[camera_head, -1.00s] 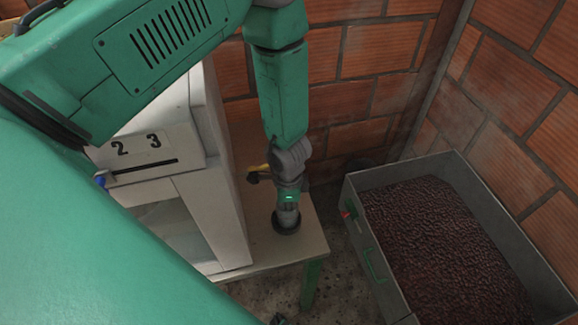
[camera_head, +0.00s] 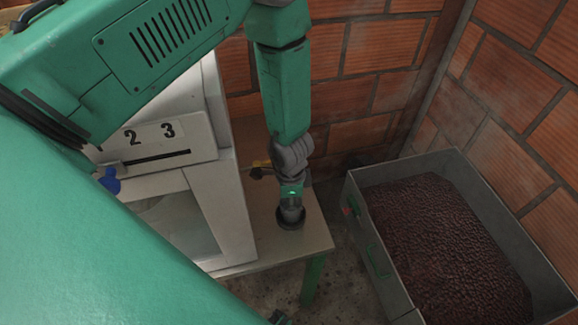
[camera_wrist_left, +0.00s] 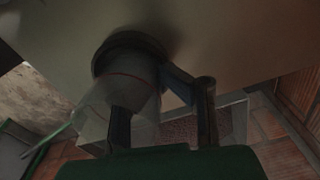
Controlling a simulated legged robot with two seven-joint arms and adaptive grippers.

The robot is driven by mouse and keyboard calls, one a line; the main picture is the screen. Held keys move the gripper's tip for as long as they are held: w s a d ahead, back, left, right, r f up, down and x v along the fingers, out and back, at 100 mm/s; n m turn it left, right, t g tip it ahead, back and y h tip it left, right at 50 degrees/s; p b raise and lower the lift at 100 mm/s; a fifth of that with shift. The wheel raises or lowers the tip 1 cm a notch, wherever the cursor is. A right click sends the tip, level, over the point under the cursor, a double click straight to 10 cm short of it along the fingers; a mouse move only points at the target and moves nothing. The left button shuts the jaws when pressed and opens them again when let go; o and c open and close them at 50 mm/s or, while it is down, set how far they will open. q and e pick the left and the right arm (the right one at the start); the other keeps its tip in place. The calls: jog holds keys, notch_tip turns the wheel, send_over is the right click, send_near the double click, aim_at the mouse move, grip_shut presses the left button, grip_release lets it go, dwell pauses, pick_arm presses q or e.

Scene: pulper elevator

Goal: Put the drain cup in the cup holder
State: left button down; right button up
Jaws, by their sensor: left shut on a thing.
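My left gripper (camera_head: 291,200) points down over the pale table beside the white machine, at a dark round ring (camera_head: 290,222) that looks like the cup holder. In the left wrist view a clear cup with a thin red line, the drain cup (camera_wrist_left: 128,88), is at the left gripper's fingers, which are shut on it. One end of the cup meets the dark ring (camera_wrist_left: 130,45). The picture is too dark and blurred to tell whether the cup is inside the ring or only against it. The right gripper is not in view.
The white machine (camera_head: 212,215) with the numbers 2 and 3 stands close left of the gripper. The table (camera_head: 285,250) ends just to its right. A grey metal bin (camera_head: 395,290) full of dark red cherries stands beyond a floor gap. Brick walls close the back.

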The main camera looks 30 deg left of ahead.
pick_arm(q)
jog(key=shift+s+d+f, duration=0.2)
jog(key=shift+f, duration=0.25)
jog(key=shift+s+d+f, duration=0.15)
jog(key=shift+f, duration=0.25)
jog(key=c, duration=0.9)
grip_release()
jog(key=shift+w+a+g, duration=0.1)
jog(key=shift+a+g, duration=0.1)
jog(key=shift+g, duration=0.1)
jog(key=shift+o, duration=1)
jog(key=shift+w+f, duration=0.15)
jog(key=shift+w, duration=0.05)
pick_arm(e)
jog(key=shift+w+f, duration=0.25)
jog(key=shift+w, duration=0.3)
pick_arm(q)
jog(key=shift+s+r, duration=0.1)
jog(key=shift+r, duration=0.15)
jog(key=shift+d, duration=0.1)
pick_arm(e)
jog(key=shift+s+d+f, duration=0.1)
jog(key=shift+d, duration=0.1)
pick_arm(q)
jog(key=shift+r, duration=0.1)
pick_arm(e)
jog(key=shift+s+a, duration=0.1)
